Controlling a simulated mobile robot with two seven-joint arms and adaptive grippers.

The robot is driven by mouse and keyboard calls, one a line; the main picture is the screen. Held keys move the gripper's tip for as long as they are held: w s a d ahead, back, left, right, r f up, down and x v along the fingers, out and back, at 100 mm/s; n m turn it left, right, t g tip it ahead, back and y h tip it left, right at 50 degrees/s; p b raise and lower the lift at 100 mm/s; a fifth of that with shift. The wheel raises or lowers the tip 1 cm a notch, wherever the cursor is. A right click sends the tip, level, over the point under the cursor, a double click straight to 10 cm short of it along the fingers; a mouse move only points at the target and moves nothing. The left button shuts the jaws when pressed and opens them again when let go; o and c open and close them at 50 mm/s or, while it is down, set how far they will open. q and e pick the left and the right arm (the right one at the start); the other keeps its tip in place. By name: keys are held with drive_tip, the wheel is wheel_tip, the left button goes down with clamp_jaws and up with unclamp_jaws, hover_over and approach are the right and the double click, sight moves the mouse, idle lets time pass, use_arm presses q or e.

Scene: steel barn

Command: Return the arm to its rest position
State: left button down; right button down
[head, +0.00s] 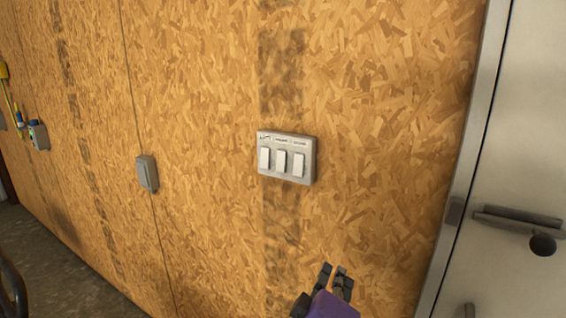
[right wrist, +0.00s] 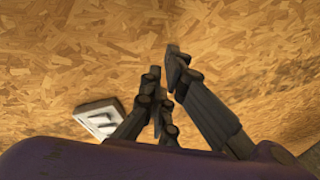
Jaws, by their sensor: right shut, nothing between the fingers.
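My right gripper (head: 334,275) shows at the bottom of the head view, with dark fingers and a purple body, in front of the chipboard wall and below a switch panel. In the right wrist view its dark fingers (right wrist: 163,62) are shut, with nothing held between them. The switch panel (head: 310,160), a grey box with three white rockers, is on the wall above the gripper and apart from it. The panel also shows in the right wrist view (right wrist: 92,108), partly hidden behind the fingers. Most of the right arm is out of view. My left gripper is not in view.
The chipboard wall (head: 205,90) fills most of the head view. A metal door (head: 525,120) with a handle (head: 515,217) stands at the right. A small grey box (head: 147,173) is on the wall left of the panel. Dark floor (head: 70,275) shows at lower left.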

drive_tip(key=s+f+m+g+y, duration=0.25)
drive_tip(key=s+f, duration=0.25)
drive_tip(key=f, duration=0.8)
drive_tip(key=s+f+m+g+y, duration=0.15)
drive_tip(key=s+f+y, duration=0.3)
drive_tip(key=f, duration=0.75)
drive_tip(key=s+d+f+m+g, duration=0.1)
drive_tip(key=s+d+f+m, duration=0.1)
drive_tip(key=s+d+f, duration=0.2)
drive_tip(key=s+d+f+m+g, duration=0.2)
drive_tip(key=s+f, duration=0.8)
drive_tip(key=s, duration=0.8)
drive_tip(key=shift+d+h, duration=0.3)
drive_tip(key=shift+d, duration=0.6)
